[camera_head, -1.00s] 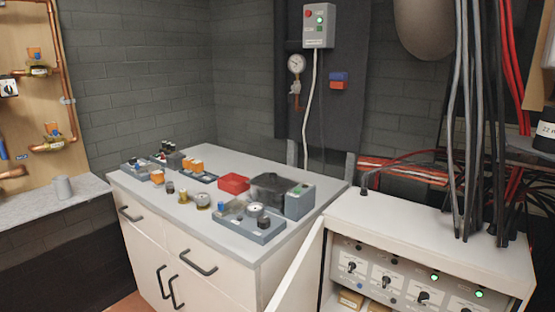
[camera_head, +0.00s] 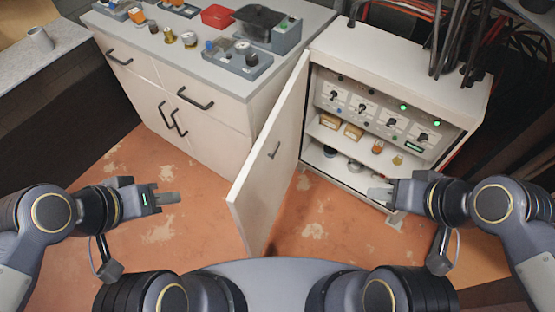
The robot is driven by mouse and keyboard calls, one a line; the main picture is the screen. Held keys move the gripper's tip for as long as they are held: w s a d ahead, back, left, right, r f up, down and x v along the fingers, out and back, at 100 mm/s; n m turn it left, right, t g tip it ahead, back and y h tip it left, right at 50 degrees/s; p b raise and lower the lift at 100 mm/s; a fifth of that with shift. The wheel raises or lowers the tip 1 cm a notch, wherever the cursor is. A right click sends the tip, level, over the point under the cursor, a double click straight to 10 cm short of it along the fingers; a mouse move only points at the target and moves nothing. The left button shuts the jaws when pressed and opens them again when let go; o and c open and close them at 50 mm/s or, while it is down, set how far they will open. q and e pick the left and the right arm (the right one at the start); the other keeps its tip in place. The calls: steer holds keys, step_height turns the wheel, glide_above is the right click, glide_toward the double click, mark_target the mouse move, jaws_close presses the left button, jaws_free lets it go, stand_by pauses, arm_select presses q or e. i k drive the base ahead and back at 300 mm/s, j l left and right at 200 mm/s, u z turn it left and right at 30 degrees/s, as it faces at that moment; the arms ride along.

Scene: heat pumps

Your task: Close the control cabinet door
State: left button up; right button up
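The control cabinet (camera_head: 400,62) stands at the right, its front showing a panel of knobs and green lights above shelves. My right gripper (camera_head: 372,194) is in front of the cabinet's lower opening, right of the door. Neither seems to hold anything; finger gaps are too small to judge.
A white counter with drawers (camera_head: 195,100) stands left of the door, with a red box (camera_head: 217,16) and several devices on top. Small boxes (camera_head: 330,121) and fittings lie on the cabinet shelves. The worn orange floor (camera_head: 160,232) between my arms is clear.

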mark_target(255, 199)
steer(key=j+z, duration=0.25)
steer(key=z, duration=0.15)
steer(key=k+j+z, duration=0.1)
steer(key=j+z, duration=0.15)
steer(key=z, duration=0.2)
steer(key=k+j+z, duration=0.1)
steer(key=j, duration=0.3)
steer(key=k+j+z, duration=0.1)
steer(key=k+j, duration=0.15)
steer(key=k+j+z, duration=0.1)
steer(key=j, duration=0.35)
steer(key=k+j+z, duration=0.1)
steer(key=k+j, duration=0.15)
steer(key=i+j+z, duration=0.15)
steer(key=j, duration=0.15)
steer(key=i+j+z, duration=0.15)
steer(key=j, duration=0.15)
steer(key=i+j+z, duration=0.15)
steer(key=j, duration=0.15)
